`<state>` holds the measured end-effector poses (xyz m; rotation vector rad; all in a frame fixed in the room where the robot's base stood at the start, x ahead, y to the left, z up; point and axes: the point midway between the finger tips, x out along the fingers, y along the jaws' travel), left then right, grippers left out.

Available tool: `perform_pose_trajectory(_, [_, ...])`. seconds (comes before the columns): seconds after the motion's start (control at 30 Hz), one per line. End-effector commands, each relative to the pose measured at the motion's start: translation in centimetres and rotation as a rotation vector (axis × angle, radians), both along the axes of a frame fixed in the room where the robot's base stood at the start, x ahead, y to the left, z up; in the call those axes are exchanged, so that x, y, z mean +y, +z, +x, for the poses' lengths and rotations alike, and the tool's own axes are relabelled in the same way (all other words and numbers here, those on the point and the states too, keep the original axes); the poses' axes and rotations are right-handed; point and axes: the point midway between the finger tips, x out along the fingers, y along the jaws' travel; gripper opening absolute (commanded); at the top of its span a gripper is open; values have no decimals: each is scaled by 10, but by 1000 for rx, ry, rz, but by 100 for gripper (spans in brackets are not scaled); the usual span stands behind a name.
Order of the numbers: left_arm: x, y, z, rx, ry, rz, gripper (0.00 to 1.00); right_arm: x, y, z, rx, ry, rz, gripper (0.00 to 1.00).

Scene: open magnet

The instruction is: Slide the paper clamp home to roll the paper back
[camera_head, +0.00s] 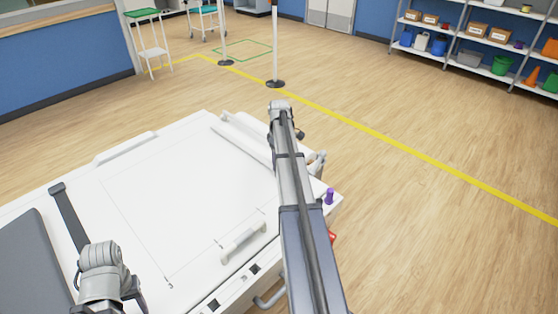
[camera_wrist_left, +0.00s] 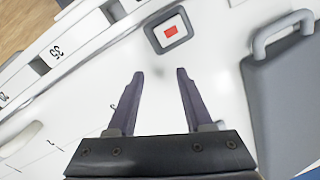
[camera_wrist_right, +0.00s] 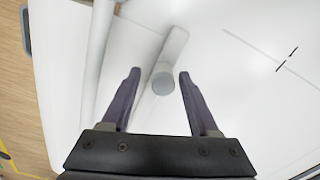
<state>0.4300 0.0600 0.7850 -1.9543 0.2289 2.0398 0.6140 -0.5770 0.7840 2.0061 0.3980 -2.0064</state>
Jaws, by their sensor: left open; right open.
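A white board with a printed outline (camera_head: 165,200) fills the middle of the head view. A white rod or roll (camera_head: 243,140) lies at its far right side, partly behind my right arm. In the right wrist view, a white cylindrical piece with a grey round end (camera_wrist_right: 163,79) shows between the fingers of my open right gripper (camera_wrist_right: 159,72); no grip on it is visible. I cannot tell which part is the clamp. My left gripper (camera_wrist_left: 160,73) is open and empty above a white surface, near a grey-framed red square (camera_wrist_left: 170,31). Both gripper tips are hidden in the head view.
A white handle (camera_head: 243,241) stands on the board's near side. A grey pad (camera_head: 30,260) lies at the left. A purple peg (camera_head: 329,196) stands at the right corner. Numbered labels (camera_wrist_left: 55,53) line one edge. Beyond is open wooden floor with posts and shelves (camera_head: 470,45).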

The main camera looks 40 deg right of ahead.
Motion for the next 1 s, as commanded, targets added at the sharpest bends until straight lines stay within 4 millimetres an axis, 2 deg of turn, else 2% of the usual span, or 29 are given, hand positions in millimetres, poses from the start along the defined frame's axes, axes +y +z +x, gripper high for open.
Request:
perform_pose_trajectory(0.03, [0, 9, 0, 0, 0, 0, 51, 0, 9, 0, 0, 0, 0, 61])
perform_pose_trajectory(0.3, [0, 45, 0, 0, 1, 0, 51, -1, 45, 0, 0, 0, -1, 61])
perform_pose_trajectory(0.5, [0, 66, 0, 0, 1, 0, 51, -1, 66, 0, 0, -1, -1, 61])
perform_pose_trajectory(1.0, [0, 68, 0, 0, 1, 0, 51, -1, 68, 0, 0, -1, -1, 61])
